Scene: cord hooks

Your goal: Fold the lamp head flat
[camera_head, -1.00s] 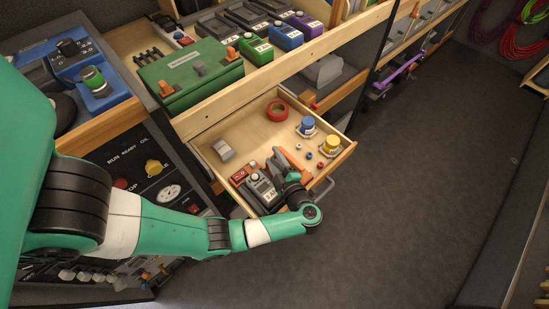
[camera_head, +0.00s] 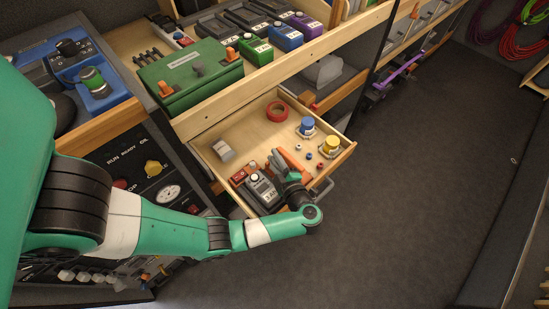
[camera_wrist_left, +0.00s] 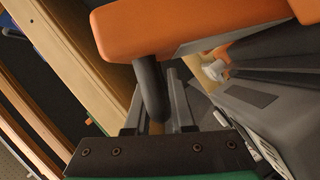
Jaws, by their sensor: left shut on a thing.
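An orange lamp part (camera_head: 297,163), which I take as the lamp head, sits at the front of the open drawer. It fills the top of the left wrist view (camera_wrist_left: 190,28), with a dark curved stem (camera_wrist_left: 151,92) below it. My left gripper (camera_head: 277,162) reaches into the drawer beside the orange part. In the left wrist view its fingers (camera_wrist_left: 156,112) stand on either side of the dark stem and are shut on it. My gripper hides part of the lamp in the head view. My right gripper is not in view.
The wooden drawer (camera_head: 243,134) also holds a grey meter (camera_head: 262,188), red tape (camera_head: 277,112), a pale roll (camera_head: 223,149), and blue (camera_head: 307,126) and yellow (camera_head: 330,146) spools. A green case (camera_head: 190,75) stands above. The floor on the right is clear.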

